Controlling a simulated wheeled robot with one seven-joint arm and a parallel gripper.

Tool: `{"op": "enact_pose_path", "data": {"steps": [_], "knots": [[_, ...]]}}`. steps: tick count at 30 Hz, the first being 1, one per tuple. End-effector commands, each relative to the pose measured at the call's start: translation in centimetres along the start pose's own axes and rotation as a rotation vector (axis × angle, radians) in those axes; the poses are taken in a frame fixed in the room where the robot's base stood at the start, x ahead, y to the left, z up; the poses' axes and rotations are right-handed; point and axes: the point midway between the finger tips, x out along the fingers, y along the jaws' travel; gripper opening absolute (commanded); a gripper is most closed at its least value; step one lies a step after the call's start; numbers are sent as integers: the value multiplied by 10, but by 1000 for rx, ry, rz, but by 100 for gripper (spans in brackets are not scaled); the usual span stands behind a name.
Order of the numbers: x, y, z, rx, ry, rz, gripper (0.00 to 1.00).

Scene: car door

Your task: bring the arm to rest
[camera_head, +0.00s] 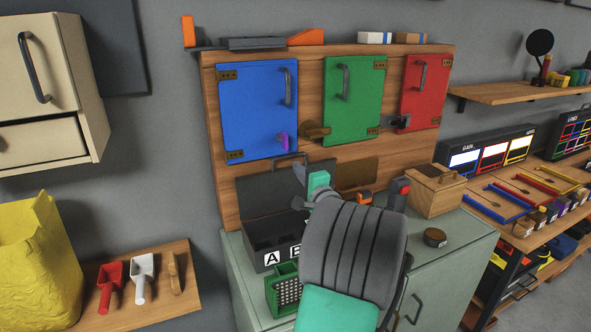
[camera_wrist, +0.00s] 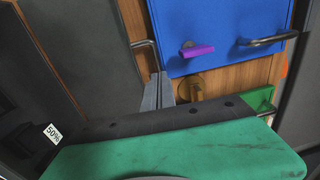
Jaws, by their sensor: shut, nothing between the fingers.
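My gripper (camera_head: 299,172) is in front of the wooden cabinet panel, just below the blue door (camera_head: 255,110). Its grey fingers are together and empty. In the wrist view my gripper (camera_wrist: 159,90) points up toward the lower edge of the blue door (camera_wrist: 215,28), with the purple latch (camera_wrist: 196,49) to its right. I cannot tell whether the fingertips touch anything. My grey and green arm reaches up from the bottom middle of the head view and hides part of the cabinet top.
A dark box with an open lid (camera_head: 260,233) stands beside my gripper. A green basket (camera_head: 283,291), a wooden box (camera_head: 434,191) and a round tin (camera_head: 435,237) stand close to my arm. The green door (camera_head: 352,100) and red door (camera_head: 423,92) look closed.

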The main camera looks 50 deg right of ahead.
Motion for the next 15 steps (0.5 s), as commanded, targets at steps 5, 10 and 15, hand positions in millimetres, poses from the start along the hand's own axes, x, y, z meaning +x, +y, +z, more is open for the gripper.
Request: {"op": "enact_pose_path", "data": {"steps": [5,10,15], "knots": [[-51,5,1,1,1,3,0],[-79,6,4,2,-5,3,0],[-87,5,7,0,-11,6,0]]}}
